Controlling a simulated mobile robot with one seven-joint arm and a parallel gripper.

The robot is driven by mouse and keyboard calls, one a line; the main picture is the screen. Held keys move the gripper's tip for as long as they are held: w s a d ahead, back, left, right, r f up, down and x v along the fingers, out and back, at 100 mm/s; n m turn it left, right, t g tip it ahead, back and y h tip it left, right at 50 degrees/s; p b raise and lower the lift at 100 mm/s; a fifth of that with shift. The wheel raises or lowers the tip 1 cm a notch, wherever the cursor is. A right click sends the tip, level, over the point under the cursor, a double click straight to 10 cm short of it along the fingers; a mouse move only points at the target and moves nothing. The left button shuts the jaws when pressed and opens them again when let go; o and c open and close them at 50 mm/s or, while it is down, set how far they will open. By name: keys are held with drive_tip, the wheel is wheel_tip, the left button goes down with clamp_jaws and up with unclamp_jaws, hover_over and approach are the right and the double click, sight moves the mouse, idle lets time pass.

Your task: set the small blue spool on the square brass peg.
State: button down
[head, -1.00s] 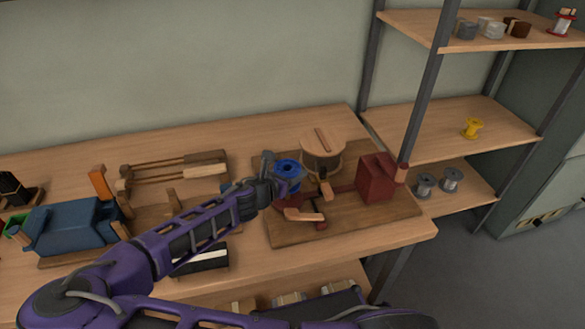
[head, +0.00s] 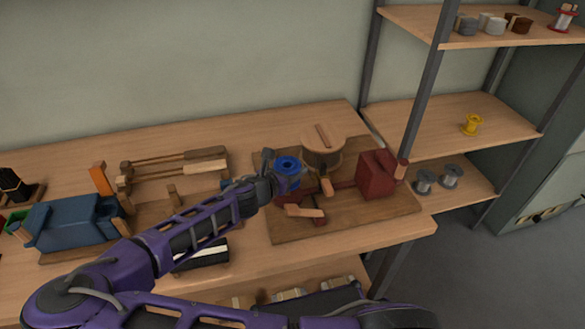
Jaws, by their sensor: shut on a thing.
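The small blue spool (head: 288,166) is upright, its round top flange with a dark centre hole facing up. My gripper (head: 275,174) is shut on the spool from its left side and holds it over the left part of the tufting machine's wooden board.
Close right of the spool stands a round wooden drum (head: 322,146). A dark red block (head: 376,175) and a wooden-handled lever (head: 304,212) sit on the wooden board (head: 400,208). A blue machine (head: 75,221) is at the left.

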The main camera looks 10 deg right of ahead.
drive_tip(key=shift+f+b, duration=0.8)
drive_tip(key=shift+f, duration=0.85)
idle(0.3)
drive_tip(key=shift+f, duration=0.65)
idle(0.4)
drive_tip(key=shift+c, duration=1)
unclamp_jaws()
drive_tip(key=p+v, duration=0.1)
drive_tip(key=v, duration=1.6)
drive_tip(key=shift+s+a, duration=0.2)
